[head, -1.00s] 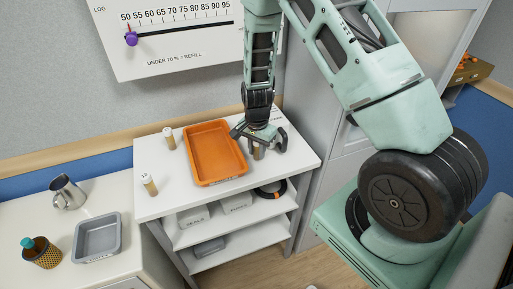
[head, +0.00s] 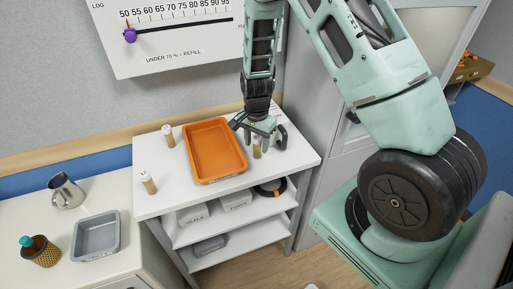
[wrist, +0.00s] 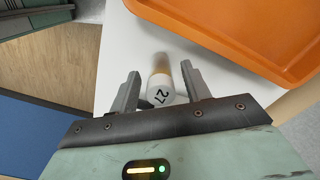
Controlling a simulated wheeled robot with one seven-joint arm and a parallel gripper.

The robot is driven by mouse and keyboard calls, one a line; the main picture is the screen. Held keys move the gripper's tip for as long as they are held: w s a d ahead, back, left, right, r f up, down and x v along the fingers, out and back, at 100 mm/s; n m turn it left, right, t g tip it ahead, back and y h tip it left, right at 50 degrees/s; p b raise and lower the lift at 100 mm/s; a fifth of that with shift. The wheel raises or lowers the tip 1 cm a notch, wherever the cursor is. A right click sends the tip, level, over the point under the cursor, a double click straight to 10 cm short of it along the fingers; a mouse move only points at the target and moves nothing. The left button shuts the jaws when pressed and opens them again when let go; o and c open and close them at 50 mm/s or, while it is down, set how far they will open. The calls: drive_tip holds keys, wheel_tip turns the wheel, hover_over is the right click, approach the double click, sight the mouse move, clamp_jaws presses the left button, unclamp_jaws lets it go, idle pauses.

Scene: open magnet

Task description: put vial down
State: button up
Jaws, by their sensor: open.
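A vial (head: 257,149) with a white cap and a tan body stands on the white shelf top, to the right of the orange tray. In the wrist view the vial (wrist: 161,82) shows the number 27 on its cap and sits between the two fingers. My gripper (head: 259,143) is above it with its fingers open on either side. In the wrist view my gripper (wrist: 159,76) has a gap visible between the vial and the fingers. In the head view the hand hides part of the vial.
The orange tray (head: 213,152) looks empty. Two other vials stand left of it, one at the back (head: 168,136) and one in front (head: 148,182).

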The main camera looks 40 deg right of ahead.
wheel_tip(320, 180, up, 9)
drive_tip(key=shift+f+b, duration=0.1)
drive_tip(key=shift+b, duration=0.65)
drive_tip(key=shift+a+r, duration=0.15)
drive_tip(key=shift+r, duration=0.2)
drive_tip(key=s+a+r+n+y, duration=0.1)
drive_tip(key=s+a+r+n, duration=0.3)
drive_tip(key=a, duration=0.4)
drive_tip(key=s+a+r+n, duration=0.3)
drive_tip(key=s+a+n, duration=0.25)
drive_tip(key=a, duration=0.35)
drive_tip(key=s+a+r+n, duration=0.1)
drive_tip(key=s+a+n, duration=0.2)
drive_tip(key=s+n, duration=0.3)
drive_tip(key=s+a+r+n, duration=0.2)
drive_tip(key=s+a+n, duration=0.2)
drive_tip(key=s, duration=0.5)
drive_tip(key=shift+s+n, duration=0.25)
drive_tip(key=shift+n, duration=0.9)
drive_tip(key=shift+r, duration=0.1)
